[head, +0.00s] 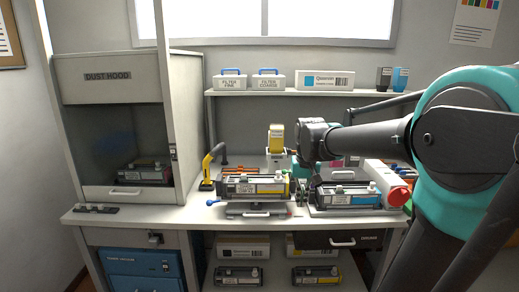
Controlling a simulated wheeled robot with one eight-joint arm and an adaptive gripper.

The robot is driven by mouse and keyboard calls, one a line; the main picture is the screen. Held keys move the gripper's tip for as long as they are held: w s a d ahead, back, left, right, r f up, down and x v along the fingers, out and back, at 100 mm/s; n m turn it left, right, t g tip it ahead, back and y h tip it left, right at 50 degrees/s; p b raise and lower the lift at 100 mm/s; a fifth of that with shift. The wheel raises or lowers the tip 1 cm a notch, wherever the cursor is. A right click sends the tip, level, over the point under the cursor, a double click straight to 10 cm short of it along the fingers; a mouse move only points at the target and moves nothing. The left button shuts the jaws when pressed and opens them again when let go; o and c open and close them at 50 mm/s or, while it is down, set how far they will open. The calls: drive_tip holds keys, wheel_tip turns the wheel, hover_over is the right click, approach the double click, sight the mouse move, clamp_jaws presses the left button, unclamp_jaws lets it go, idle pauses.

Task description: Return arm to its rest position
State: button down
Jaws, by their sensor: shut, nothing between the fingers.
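My arm reaches in from the right, its teal and dark links large in the view. Its dark end with my gripper (304,158) is above the middle of the bench, just right of a yellow bottle (276,140). The fingers are small and dark here; the gripper is shut and holds nothing. Below it to the left, a toner cartridge with a yellow end (255,186) sits on a stand. Below it to the right, a cartridge with a blue label (347,196) lies on a tray. My arm hides part of the bench behind it.
A dust hood (110,76) stands at left with a cartridge (143,172) inside. A shelf (232,92) behind bears filter boxes, a carton (318,80) and two small bottles. A yellow-and-black tool (209,168) stands upright on the bench. A red-capped white cylinder (386,180) is at right.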

drive_tip(key=s+d+f+t, duration=0.1)
drive_tip(key=s+d+f, duration=0.1)
drive_tip(key=s+f, duration=0.5)
drive_tip(key=s+d+f+t, duration=0.1)
drive_tip(key=s+d+f, duration=0.2)
drive_tip(key=s+f, duration=0.5)
wheel_tip(320, 180, down, 2)
drive_tip(key=shift+s+d+f+t, duration=0.15)
drive_tip(key=shift+d+f+t, duration=0.05)
drive_tip(key=shift+d+t, duration=0.1)
